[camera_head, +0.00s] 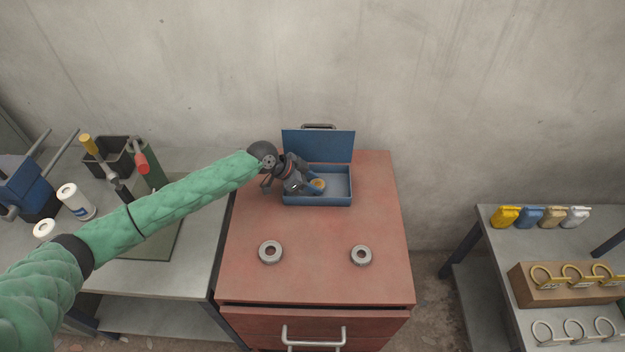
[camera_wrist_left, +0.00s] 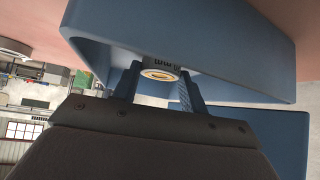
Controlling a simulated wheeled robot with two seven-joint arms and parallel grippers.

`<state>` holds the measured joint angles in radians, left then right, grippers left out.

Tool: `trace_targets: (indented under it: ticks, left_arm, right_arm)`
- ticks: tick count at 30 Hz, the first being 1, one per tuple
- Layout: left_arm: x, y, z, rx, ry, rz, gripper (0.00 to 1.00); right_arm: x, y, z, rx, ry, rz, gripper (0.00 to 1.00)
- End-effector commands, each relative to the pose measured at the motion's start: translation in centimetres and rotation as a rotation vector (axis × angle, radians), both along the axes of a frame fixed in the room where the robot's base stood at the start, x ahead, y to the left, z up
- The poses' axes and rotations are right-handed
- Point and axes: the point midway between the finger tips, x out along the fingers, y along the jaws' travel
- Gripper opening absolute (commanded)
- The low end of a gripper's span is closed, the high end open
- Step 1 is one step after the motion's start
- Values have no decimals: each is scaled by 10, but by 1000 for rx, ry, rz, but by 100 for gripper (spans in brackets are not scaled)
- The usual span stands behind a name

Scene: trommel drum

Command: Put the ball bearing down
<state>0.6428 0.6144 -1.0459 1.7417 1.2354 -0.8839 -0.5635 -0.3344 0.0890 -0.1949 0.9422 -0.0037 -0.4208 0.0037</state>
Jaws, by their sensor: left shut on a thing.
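The ball bearing (camera_head: 318,184), a small ring with a yellowish centre, is held in my left gripper (camera_head: 314,187) at the open blue metal box (camera_head: 318,201). In the left wrist view the bearing (camera_wrist_left: 160,74) sits between the two dark fingers, inside the box walls (camera_wrist_left: 100,55). My left gripper is shut on it. I cannot tell whether the bearing touches the box floor. Two grey ring-shaped bearings lie on the red cabinet top, one at the left (camera_head: 270,252) and one at the right (camera_head: 361,255). My right gripper is not in view.
The box's lid (camera_head: 318,145) stands open at the back. The red cabinet top (camera_head: 315,280) is clear around the two rings. A grey bench with tools (camera_head: 110,150) stands at the left. A table with coloured items and rings (camera_head: 565,275) stands at the right.

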Motion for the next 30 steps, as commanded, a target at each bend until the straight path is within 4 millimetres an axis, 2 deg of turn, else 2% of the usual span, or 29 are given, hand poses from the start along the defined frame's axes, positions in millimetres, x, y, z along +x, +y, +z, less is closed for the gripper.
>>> trace_targets:
  ticks: [12,13,16,28,30]
  left_arm:
    - [0,0,-3,-1,0,0,15]
    - [0,0,-3,0,0,0,47]
    - [0,0,-3,0,0,0,64]
    - [0,0,2,0,0,0,64]
    - [-1,4,2,-1,-1,1,64]
  right_arm:
    - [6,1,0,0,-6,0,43]
    - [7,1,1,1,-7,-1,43]
    - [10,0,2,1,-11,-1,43]
    - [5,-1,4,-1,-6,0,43]
    - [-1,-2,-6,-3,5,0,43]
